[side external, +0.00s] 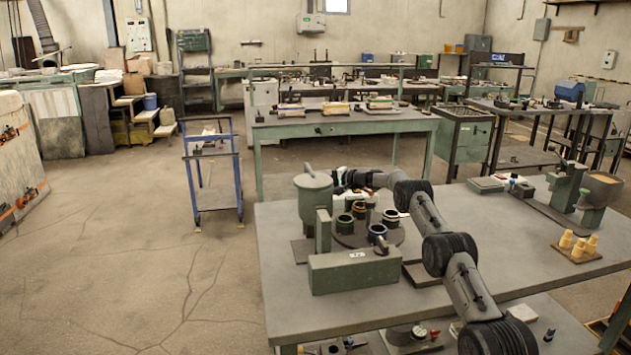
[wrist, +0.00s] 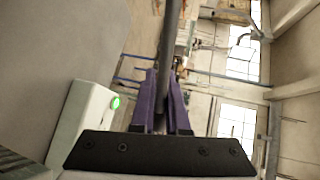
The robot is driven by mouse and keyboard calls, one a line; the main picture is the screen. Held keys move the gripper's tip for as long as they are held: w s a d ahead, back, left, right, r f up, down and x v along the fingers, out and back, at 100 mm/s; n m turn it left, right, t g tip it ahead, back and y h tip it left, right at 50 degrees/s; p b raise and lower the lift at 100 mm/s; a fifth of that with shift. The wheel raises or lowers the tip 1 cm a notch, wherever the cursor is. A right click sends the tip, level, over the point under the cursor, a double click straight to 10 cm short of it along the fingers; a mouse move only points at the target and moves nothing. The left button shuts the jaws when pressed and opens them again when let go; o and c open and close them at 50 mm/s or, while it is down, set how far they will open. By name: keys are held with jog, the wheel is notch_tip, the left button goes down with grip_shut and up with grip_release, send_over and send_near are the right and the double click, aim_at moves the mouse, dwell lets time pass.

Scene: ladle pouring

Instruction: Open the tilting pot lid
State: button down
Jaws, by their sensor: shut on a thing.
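The tilting pot (side external: 313,208) is a grey-green cylinder at the left end of the near table, with its lid (side external: 313,181) on top. The lid looks down or nearly so; its exact angle is too small to tell. My gripper (side external: 338,178) is at the right of the pot's top, level with the lid. In the wrist view my gripper (wrist: 163,105) has its purple fingers closed on a dark bar (wrist: 171,45), which looks like the lid's handle. Where the bar joins the lid is hidden.
A green box (side external: 353,270) stands at the table's front. Several small dark cups (side external: 360,209) stand on a round plate (side external: 395,233) right of the pot. A pale box with a green-lit ring (wrist: 115,103) shows in the wrist view. Yellow pieces (side external: 578,244) lie far right. The table's middle right is clear.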

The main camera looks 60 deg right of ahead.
jog(key=s, duration=0.1)
jog(key=s+d, duration=0.1)
jog(key=s, duration=0.1)
jog(key=shift+d+r+h, duration=0.3)
jog(key=shift+r, duration=0.05)
jog(key=shift+m+h, duration=0.9)
jog(key=shift+f+v, duration=0.25)
jog(key=shift+v, duration=0.85)
jog(key=shift+f+v, duration=0.2)
jog(key=shift+v, duration=0.9)
jog(key=shift+s+a+f, duration=0.1)
jog(key=c, duration=1)
grip_release()
jog(key=shift+o, duration=1.2)
jog(key=shift+a+f, duration=0.1)
jog(key=shift+f, duration=0.05)
